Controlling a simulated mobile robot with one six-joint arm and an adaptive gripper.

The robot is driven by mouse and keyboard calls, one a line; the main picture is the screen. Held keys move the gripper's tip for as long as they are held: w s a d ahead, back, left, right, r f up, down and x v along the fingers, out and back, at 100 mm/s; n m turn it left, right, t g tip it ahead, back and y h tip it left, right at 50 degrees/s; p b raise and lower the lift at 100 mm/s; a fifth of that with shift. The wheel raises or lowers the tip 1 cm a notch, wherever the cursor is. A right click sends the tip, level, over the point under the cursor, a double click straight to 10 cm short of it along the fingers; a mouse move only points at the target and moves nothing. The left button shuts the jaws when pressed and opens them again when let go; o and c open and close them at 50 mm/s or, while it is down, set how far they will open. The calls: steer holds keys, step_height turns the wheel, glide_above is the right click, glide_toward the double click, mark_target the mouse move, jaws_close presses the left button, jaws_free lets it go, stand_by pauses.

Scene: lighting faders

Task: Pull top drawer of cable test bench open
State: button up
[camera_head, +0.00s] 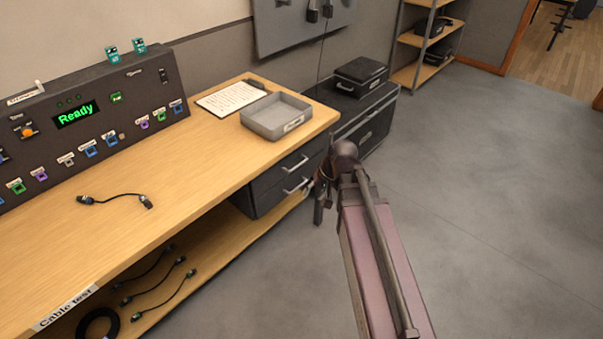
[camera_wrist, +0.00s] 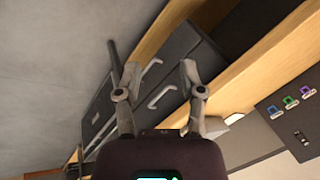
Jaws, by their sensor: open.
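The cable test bench (camera_head: 200,180) has two dark drawers under its right end. The top drawer (camera_head: 283,163) looks closed, with a pale bar handle (camera_head: 295,165); in the wrist view this handle (camera_wrist: 162,97) is the one nearer the wooden top. The lower drawer's handle (camera_head: 296,187) also shows in the wrist view (camera_wrist: 152,66). My gripper (camera_head: 320,188) is at the drawer fronts' right side, partly hidden by my arm. In the wrist view my gripper (camera_wrist: 158,70) is open and empty, both handles appearing between its fingers; I cannot tell the exact gap.
A grey tray (camera_head: 275,128) and a clipboard (camera_head: 230,97) lie on the bench top. A dark cabinet (camera_head: 365,125) with a black case (camera_head: 359,77) stands just beyond the bench. The lower shelf holds several cables. The grey floor (camera_head: 480,180) to the right is clear.

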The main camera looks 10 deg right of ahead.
steer(key=w+d+f+m+t+y+b, duration=0.2)
steer(key=w+f+m+t+y+b, duration=0.15)
steer(key=w+f+b, duration=0.6)
steer(key=m+t+y+b, duration=0.2)
steer(key=m+t+b, duration=0.4)
steer(key=b, duration=0.9)
glide_toward(301, 164)
steer(key=s+d, duration=0.2)
steer(key=d, duration=0.1)
steer(key=shift+s+a+n+t, duration=0.15)
steer(key=shift+a+n+t, duration=0.1)
steer(key=shift+n, duration=0.1)
steer(key=shift+f, duration=0.1)
steer(key=b+x, duration=0.2)
steer(key=x, duration=1.1)
steer(key=shift+w+a+b, duration=0.25)
steer(key=shift+a+b, duration=0.05)
steer(key=shift+a, duration=0.05)
jaws_close()
